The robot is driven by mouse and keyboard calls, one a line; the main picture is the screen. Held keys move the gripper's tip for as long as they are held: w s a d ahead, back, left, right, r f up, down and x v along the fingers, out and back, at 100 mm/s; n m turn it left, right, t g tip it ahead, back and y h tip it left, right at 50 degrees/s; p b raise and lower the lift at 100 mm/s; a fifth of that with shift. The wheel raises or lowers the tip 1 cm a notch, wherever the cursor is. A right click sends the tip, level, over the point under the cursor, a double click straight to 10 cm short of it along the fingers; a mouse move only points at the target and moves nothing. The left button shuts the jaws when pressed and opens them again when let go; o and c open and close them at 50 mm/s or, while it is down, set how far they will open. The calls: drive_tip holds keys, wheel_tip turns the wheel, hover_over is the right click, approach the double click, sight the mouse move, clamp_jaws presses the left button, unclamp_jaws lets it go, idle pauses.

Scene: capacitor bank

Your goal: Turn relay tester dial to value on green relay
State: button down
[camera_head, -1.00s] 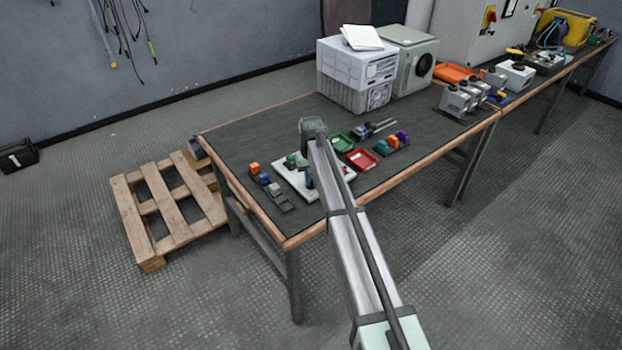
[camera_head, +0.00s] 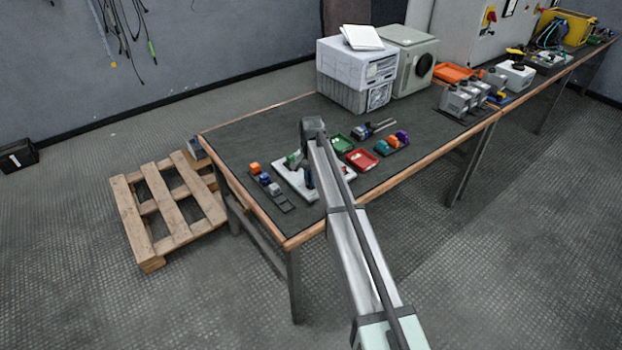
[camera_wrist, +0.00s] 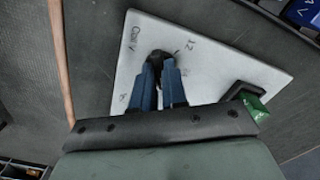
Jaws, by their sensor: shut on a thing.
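The relay tester is a white board (camera_wrist: 215,72) with handwritten marks; it also shows on the bench in the head view (camera_head: 288,182). I can read "Coil V" near its left edge and "12" to the upper right of the dial; a mark at the lower left is unclear. A black dial (camera_wrist: 157,54) stands on the board. My gripper (camera_wrist: 160,66), with blue fingers, is shut on the dial, whose pointer is mostly hidden.
Orange and blue relays (camera_head: 254,168) stand left of the board. A green tray (camera_head: 341,143) and a red tray (camera_head: 361,160) lie to its right, near more coloured relays (camera_head: 392,144). A white-grey machine (camera_head: 352,72) stands behind. The bench's wooden edge (camera_wrist: 62,60) is close by.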

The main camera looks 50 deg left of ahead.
idle(0.4)
drive_tip(key=c, duration=1.2)
unclamp_jaws()
drive_tip(key=shift+o, duration=0.2)
wheel_tip(320, 180, up, 14)
drive_tip(key=shift+f, duration=0.1)
